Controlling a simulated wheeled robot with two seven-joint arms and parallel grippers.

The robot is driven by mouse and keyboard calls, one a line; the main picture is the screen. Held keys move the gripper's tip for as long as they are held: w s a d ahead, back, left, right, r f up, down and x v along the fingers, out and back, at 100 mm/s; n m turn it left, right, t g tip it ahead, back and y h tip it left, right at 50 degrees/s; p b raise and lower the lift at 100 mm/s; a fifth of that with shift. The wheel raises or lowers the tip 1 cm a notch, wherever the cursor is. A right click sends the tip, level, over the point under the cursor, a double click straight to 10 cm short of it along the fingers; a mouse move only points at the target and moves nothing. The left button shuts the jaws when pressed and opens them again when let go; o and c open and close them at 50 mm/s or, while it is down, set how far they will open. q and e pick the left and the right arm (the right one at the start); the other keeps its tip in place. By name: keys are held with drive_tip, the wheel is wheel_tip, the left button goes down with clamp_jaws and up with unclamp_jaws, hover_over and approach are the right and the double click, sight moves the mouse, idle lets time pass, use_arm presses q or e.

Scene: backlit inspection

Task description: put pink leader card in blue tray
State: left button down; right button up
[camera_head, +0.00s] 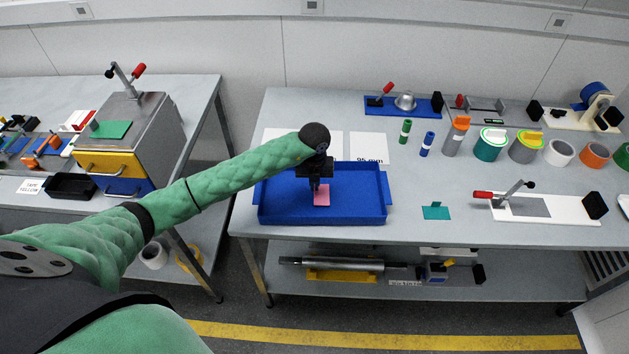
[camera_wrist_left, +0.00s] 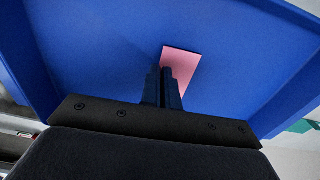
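The pink leader card (camera_head: 322,197) is inside the outline of the blue tray (camera_head: 378,208), near its middle. I cannot tell whether it touches the tray floor. My left gripper (camera_head: 316,187) points down over the tray, its fingertips at the card. In the left wrist view the two fingers (camera_wrist_left: 163,88) are close together, and the pink card (camera_wrist_left: 183,68) shows just beyond them. They look shut on the card; the gripped part is hidden. The blue tray (camera_wrist_left: 105,45) fills most of that view. My right gripper is not in view.
A teal card with an upright tab (camera_head: 436,212) lies right of the tray. A white clamp board (camera_head: 560,208) stands further right. Several tape rolls and cylinders, including a teal one (camera_head: 489,146), line the back. A white sheet (camera_head: 369,146) lies behind the tray.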

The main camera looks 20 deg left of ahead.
use_arm(q)
drive_tip(key=shift+f, duration=0.1)
drive_tip(key=shift+f, duration=0.15)
drive_tip(key=c, duration=1.7)
unclamp_jaws()
